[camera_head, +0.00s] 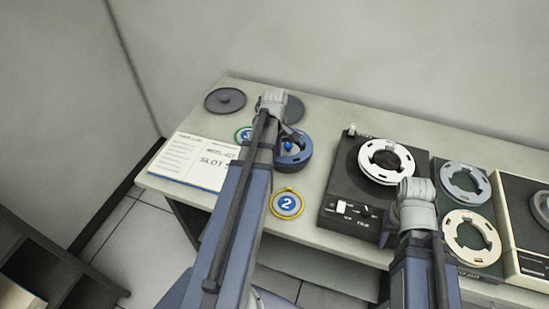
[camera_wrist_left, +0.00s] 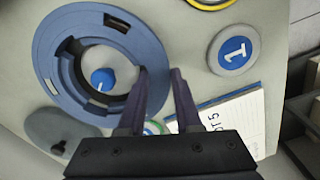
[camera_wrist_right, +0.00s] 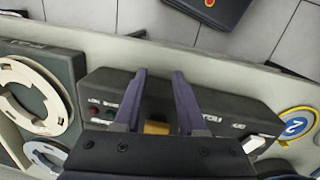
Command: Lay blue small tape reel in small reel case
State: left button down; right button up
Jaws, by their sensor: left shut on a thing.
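The blue small tape reel (camera_head: 304,157) is a blue ring near the table's middle left. In the left wrist view the reel (camera_wrist_left: 53,75) has its rim between the fingers of my left gripper (camera_wrist_left: 158,75), which is shut on it. A blue knob (camera_wrist_left: 103,79) shows through the reel's hole; whether it belongs to the small reel case I cannot tell. A grey round disc (camera_head: 291,108) lies behind the reel, partly hidden by my left wrist. My right gripper (camera_wrist_right: 158,75) is open and empty over the tape recorder's front.
A dark round lid-like disc (camera_head: 225,100) lies at the back left. A paper sheet (camera_head: 193,160) and round tags, one yellow marked 2 (camera_head: 287,204), lie nearby. The black tape recorder (camera_head: 343,187) bears a white reel (camera_head: 368,165). Several other reels stand right.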

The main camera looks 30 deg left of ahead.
pick_arm(q)
jog(key=shift+r+p, duration=1.8)
jog(key=shift+r, duration=0.25)
jog(key=shift+r, duration=0.1)
notch_tip(320, 180, up, 7)
jog(key=p, duration=0.7)
jog(key=shift+f, duration=0.25)
